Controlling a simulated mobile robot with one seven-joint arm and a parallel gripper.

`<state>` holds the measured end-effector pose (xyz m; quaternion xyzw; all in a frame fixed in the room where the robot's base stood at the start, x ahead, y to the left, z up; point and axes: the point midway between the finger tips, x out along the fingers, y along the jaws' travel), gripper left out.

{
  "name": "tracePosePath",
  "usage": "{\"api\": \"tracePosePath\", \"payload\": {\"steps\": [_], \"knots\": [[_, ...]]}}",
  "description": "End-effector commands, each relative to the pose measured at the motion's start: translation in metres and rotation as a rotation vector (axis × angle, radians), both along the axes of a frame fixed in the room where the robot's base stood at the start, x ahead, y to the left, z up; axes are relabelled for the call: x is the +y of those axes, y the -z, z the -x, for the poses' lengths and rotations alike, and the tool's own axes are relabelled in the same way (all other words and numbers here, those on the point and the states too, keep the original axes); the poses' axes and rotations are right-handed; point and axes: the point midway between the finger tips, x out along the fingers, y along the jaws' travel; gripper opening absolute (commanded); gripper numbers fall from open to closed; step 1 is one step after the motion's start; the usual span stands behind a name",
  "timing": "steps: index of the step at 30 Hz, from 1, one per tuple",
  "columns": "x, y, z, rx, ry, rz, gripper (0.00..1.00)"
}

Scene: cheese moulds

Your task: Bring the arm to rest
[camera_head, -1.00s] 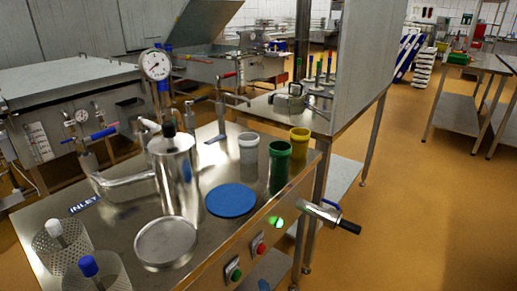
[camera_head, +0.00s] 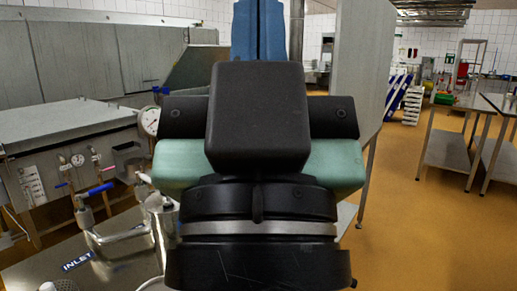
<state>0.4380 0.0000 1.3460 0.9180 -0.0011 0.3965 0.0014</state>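My gripper (camera_head: 258,30) is in the middle of the head view, raised close in front of the camera. Its black and pale-green housing fills the centre, and two blue finger-like parts stand up above it to the top edge. Whether they are apart or together is not clear, and I see nothing held. The steel bench (camera_head: 35,272) with the INLET label lies below and behind it. The arm hides most of the bench top, including where the cups and blue disc stood earlier.
A steel cylinder with pipework (camera_head: 165,235) and a pressure gauge (camera_head: 150,120) show left of my arm. A large steel vat (camera_head: 60,105) stands further left. Steel tables (camera_head: 445,150) stand at the far right. The orange floor (camera_head: 420,230) at right is clear.

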Motion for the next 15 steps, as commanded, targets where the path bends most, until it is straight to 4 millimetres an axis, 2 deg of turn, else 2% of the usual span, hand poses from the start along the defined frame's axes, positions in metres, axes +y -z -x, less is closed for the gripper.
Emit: {"api": "tracePosePath", "payload": {"steps": [1,9,15], "knots": [[0.0,-0.035,0.0,0.0,0.0,0.0,0.0],[0.0,-0.116,-0.001,0.002,-0.003,0.0,0.0],[0.0,-0.165,-0.001,0.003,-0.004,-0.001,0.0]]}}
